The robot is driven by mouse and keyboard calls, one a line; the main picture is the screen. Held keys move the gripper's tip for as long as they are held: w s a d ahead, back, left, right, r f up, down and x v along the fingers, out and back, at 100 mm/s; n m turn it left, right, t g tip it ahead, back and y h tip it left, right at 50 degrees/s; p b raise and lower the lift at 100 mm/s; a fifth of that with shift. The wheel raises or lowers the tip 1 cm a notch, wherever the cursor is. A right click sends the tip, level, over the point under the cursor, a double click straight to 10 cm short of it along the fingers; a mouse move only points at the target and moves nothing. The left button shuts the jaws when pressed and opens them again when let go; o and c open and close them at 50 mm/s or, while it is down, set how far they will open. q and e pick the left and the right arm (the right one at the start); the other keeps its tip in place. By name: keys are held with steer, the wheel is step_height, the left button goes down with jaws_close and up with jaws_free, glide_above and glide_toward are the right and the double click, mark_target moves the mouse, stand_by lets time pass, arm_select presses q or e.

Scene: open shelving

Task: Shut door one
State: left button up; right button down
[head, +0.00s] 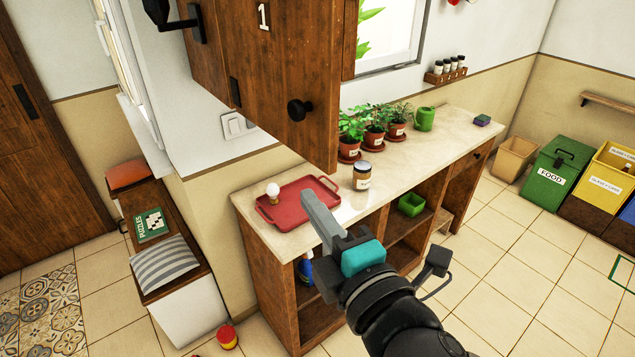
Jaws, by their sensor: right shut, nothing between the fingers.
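Door one (285,60) is a brown wooden cabinet door with a white "1" and a round black knob (299,110), at the top centre. It stands swung out from the wall cabinet, its lower part hanging above the counter. My right gripper (310,197) is shut and empty, below the knob and apart from the door, in front of the counter's red tray in the picture. My left gripper is not in view.
The counter (390,178) holds a red tray (292,206), a labelled jar (361,177), potted plants (374,135) and a green can (424,119). A bench (150,235) stands left. Bins (556,167) stand right. The tiled floor (510,262) front right is clear.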

steer(key=w+b, duration=0.2)
steer(key=w, duration=0.6)
steer(key=shift+d, duration=0.25)
stand_by(0.4)
